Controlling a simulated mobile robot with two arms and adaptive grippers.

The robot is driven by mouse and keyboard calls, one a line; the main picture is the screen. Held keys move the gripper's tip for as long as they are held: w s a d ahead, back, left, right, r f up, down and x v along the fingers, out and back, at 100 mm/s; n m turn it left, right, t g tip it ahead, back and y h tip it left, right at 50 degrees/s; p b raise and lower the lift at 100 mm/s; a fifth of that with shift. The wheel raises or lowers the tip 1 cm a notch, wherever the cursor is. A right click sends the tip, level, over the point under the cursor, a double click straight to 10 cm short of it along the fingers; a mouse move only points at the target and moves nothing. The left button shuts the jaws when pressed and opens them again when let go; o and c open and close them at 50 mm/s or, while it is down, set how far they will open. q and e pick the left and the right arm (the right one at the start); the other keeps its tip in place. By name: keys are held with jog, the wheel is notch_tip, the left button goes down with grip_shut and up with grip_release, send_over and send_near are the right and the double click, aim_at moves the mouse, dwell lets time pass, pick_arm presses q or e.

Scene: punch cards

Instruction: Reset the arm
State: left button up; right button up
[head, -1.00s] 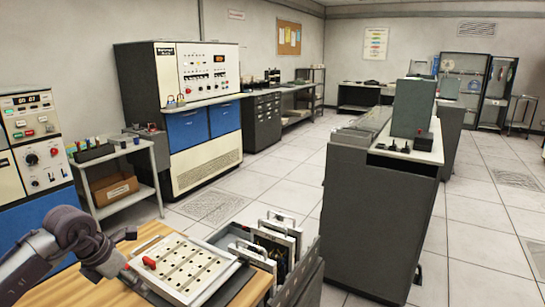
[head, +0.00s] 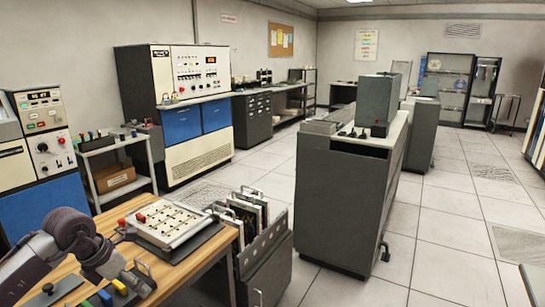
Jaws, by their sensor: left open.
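My left arm comes in from the lower left of the head view. Its gripper (head: 128,276) is open and hangs over the wooden table (head: 203,257), in front of the white plugboard panel (head: 172,226). No object shows between its fingers, though the fingertips are small and hard to make out. My right gripper is not in view.
Small yellow (head: 120,287) and blue (head: 105,297) blocks lie near the gripper. A dark rack (head: 262,262) holding panels stands right of the table. A large grey machine (head: 340,215) stands beyond it. Tiled floor (head: 450,230) is free at the right.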

pick_arm(q)
jog(key=w+d+f+n+t+h, duration=0.1)
jog(key=w+d+f+n+h, duration=0.1)
jog(key=d+f+n+h, duration=0.85)
jog(key=s+a+f+n+t+y, duration=0.1)
jog(key=s+f+n+t+y, duration=0.2)
jog(key=f+n, duration=0.65)
jog(key=s+a+f+n+t+y, duration=0.1)
jog(key=f+n+t+y, duration=0.3)
jog(key=f, duration=1)
jog(key=s+a+f+n+g+y, duration=0.2)
jog(key=s+f+n, duration=0.3)
jog(key=s+f, duration=0.4)
jog(key=s+a+f+n+g+y, duration=0.1)
jog(key=s+a+f+n+y, duration=0.2)
jog(key=s+f, duration=0.55)
jog(key=s+d+f+n+g, duration=0.1)
jog(key=s+f+n+g, duration=0.1)
jog(key=s, duration=0.8)
jog(key=s+d+f+n+g, duration=0.2)
jog(key=s+f+n+g, duration=0.1)
jog(key=s, duration=0.7)
jog(key=s+d+f+n+g+y, duration=0.1)
jog(key=s+f, duration=0.3)
jog(key=s, duration=0.6)
jog(key=shift+d+f+n+g, duration=0.35)
jog(key=shift+d+n+g, duration=0.05)
jog(key=shift+n+g, duration=0.45)
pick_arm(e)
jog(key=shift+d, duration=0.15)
